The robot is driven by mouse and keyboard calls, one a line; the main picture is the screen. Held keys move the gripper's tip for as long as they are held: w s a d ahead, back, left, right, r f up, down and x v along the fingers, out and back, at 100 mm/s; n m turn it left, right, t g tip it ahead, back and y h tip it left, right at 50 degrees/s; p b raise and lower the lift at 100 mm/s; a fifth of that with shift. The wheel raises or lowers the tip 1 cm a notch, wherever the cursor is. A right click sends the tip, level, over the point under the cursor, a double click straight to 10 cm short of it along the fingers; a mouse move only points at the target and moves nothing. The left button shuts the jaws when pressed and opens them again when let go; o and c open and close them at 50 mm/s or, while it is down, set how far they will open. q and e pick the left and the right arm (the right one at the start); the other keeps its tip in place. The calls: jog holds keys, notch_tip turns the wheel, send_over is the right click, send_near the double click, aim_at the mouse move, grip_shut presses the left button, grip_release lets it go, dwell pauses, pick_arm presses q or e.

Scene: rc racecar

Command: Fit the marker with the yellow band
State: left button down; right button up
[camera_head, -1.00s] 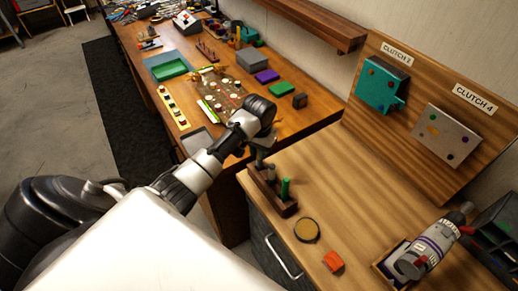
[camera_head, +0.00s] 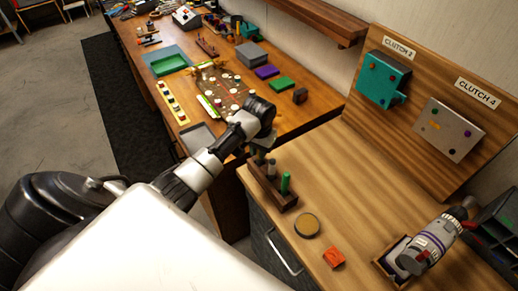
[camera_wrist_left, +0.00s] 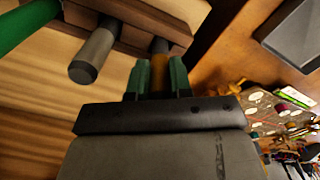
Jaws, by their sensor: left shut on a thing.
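My left gripper (camera_wrist_left: 157,80) is shut on the marker with the yellow band (camera_wrist_left: 159,65), its green fingertips on either side of the band. The marker's dark end is at the wooden rack (camera_wrist_left: 150,12); I cannot tell how deep it sits. In the head view, the gripper (camera_head: 259,156) is over the rack's far end and hides most of this marker. A grey marker (camera_wrist_left: 92,52) and a green marker (camera_wrist_left: 25,22) stand beside it in the rack. The green marker also shows in the head view (camera_head: 285,183).
The rack stands at the left edge of the light wooden bench. A round tan disc (camera_head: 306,225), an orange block (camera_head: 333,258) and a white-purple device (camera_head: 432,245) lie nearer. A board with clutch plates (camera_head: 450,129) stands behind. The bench middle is clear.

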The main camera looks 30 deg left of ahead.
pick_arm(q)
jog(key=shift+f, duration=0.25)
jog(key=c, duration=0.9)
grip_release()
jog(key=shift+c, duration=0.2)
jog(key=shift+r, duration=0.6)
notch_tip(320, 180, up, 8)
jog(key=shift+r+b, duration=0.15)
jog(key=shift+b, duration=0.45)
jog(key=shift+r, duration=0.7)
